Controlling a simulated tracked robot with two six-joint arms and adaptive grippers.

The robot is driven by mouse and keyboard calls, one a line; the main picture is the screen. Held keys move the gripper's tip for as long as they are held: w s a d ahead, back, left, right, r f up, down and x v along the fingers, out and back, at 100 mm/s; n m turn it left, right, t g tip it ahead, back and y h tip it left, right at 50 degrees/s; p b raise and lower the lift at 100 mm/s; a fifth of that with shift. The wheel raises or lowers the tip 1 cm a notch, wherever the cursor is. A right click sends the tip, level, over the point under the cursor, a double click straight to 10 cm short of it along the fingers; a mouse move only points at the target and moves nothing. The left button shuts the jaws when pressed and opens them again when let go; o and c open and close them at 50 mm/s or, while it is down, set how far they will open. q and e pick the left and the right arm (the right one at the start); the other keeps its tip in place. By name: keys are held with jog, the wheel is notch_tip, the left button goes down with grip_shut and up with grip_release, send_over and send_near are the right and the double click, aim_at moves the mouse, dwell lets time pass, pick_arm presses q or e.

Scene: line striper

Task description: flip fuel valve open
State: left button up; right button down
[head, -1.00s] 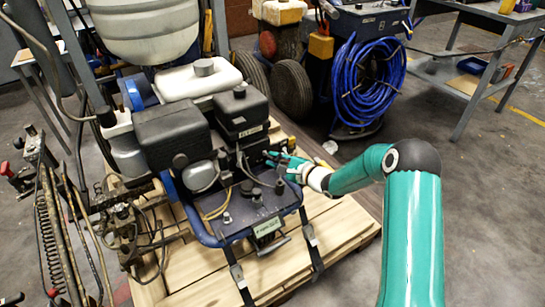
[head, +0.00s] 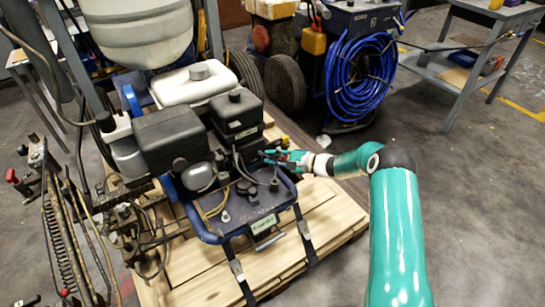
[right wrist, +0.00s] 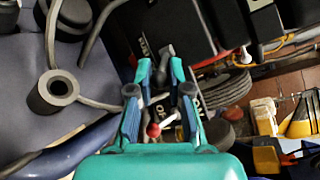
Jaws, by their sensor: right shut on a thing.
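The blue-framed engine unit (head: 240,222) of the line striper stands on a wooden pallet. My right gripper (head: 271,157) reaches in from the right, at the engine's right side next to the black box (head: 238,116). In the right wrist view, its teal fingers (right wrist: 160,72) are closed around a small grey lever-like part (right wrist: 163,53), which I take to be the fuel valve; the fingers hide much of it. A red ball on a pale lever (right wrist: 153,130) shows between the fingers, nearer the camera. My left gripper is not in view.
A grey cylindrical post (right wrist: 54,91) and a blue frame tube (right wrist: 65,150) are left of the gripper. A coiled blue hose (head: 360,80) hangs on a machine behind. A grey bench (head: 455,75) stands at the back right.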

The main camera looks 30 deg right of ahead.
jog(key=c, duration=1.2)
grip_release()
jog(key=shift+s+a+f, duration=0.1)
jog(key=shift+a+f, duration=0.05)
jog(key=shift+f, duration=0.1)
jog(key=shift+c, duration=0.2)
jog(key=shift+o, duration=0.7)
jog(key=shift+r, duration=0.1)
jog(key=v, duration=1.2)
